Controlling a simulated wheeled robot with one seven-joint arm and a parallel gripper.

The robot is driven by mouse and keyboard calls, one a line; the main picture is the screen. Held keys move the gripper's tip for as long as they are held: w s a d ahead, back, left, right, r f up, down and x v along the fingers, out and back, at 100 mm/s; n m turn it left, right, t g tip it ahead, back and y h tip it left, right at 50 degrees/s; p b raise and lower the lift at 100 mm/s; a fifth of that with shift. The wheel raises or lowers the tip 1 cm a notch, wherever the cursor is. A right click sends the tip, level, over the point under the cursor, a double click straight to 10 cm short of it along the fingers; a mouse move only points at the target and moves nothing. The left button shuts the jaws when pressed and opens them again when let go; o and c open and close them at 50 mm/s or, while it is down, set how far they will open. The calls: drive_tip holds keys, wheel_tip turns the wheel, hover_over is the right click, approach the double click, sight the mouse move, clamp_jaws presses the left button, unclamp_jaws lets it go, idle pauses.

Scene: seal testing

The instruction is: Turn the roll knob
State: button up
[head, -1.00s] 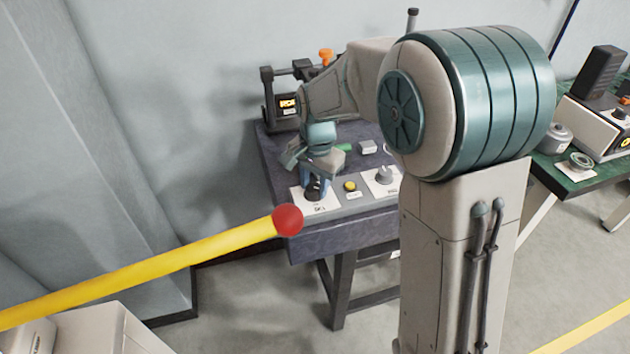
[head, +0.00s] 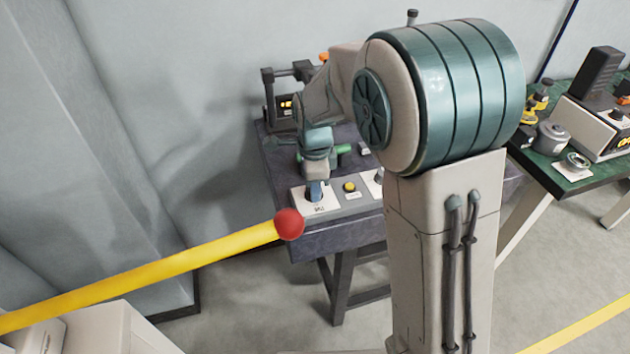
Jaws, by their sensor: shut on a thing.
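The knob on the left white plate (head: 324,208) at the table's front is taken as the roll knob; its label is too small to read surely. My gripper (head: 315,192) points straight down at this plate, with its blue fingers seen nearly edge-on. It is shut on the knob, which is mostly hidden behind the fingers. A second knob (head: 378,177) on the right plate is largely covered by my arm.
A yellow button (head: 349,187) sits between the plates, close to my gripper. A device with a lit orange display (head: 284,105) stands behind. A green-topped bench (head: 590,182) holds equipment at right.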

drive_tip(key=shift+r+m, duration=0.1)
drive_tip(key=shift+m, duration=0.5)
drive_tip(key=o, duration=1)
drive_tip(key=shift+c, duration=0.2)
wheel_tip(320, 180, up, 14)
drive_tip(key=shift+s+p, duration=0.3)
drive_tip(key=shift+p, duration=0.05)
